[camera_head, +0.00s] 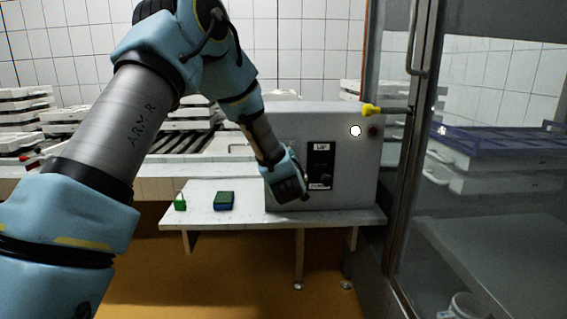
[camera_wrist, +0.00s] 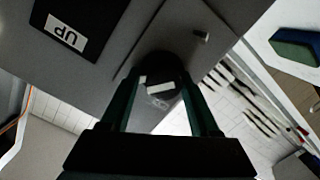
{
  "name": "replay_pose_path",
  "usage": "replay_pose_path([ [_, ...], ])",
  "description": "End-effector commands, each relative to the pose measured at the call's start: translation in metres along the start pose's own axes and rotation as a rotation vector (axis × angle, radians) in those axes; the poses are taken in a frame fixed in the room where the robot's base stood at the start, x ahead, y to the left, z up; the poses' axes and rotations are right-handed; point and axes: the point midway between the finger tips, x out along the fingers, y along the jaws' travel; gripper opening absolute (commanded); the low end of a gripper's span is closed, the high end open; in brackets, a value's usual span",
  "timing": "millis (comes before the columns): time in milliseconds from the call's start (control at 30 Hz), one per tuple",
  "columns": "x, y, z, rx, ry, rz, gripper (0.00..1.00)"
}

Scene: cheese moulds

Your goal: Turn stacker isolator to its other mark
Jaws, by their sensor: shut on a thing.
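The stacker isolator is a dark round knob (camera_wrist: 163,70) with a white bar across it, on the grey face of the control box (camera_head: 345,120). In the wrist view my gripper (camera_wrist: 163,88) has one finger on each side of the knob and is shut on it. The white bar lies nearly level in that view, slightly tilted. A faint pale marking shows just below it, too dim to read. In the head view my gripper (camera_head: 302,194) is at the box's lower left front and hides the knob.
A black panel (camera_head: 320,160) labelled UP is right of my gripper. A white lamp (camera_head: 355,131) and a dark red button (camera_head: 373,132) sit above right. A green padlock (camera_head: 180,203) and a green-blue sponge (camera_head: 224,201) lie on the bench (camera_head: 200,220). A glass door (camera_head: 410,150) stands right.

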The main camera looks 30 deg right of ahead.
Motion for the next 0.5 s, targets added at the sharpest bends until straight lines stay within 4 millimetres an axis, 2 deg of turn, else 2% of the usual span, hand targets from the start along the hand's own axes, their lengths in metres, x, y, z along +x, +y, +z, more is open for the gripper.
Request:
replay_pose_path([
  [33,-0.0003,-0.0126,0.0063,0.026,-0.012,-0.024,0.07],
  [167,0.0,-0.0134,0.0059,0.068,-0.01,-0.03,0.06],
  [200,0.0001,-0.0135,0.0056,0.078,-0.01,-0.031,0.0],
  [500,0.001,-0.0129,0.0028,0.104,-0.004,-0.033,0.0],
])
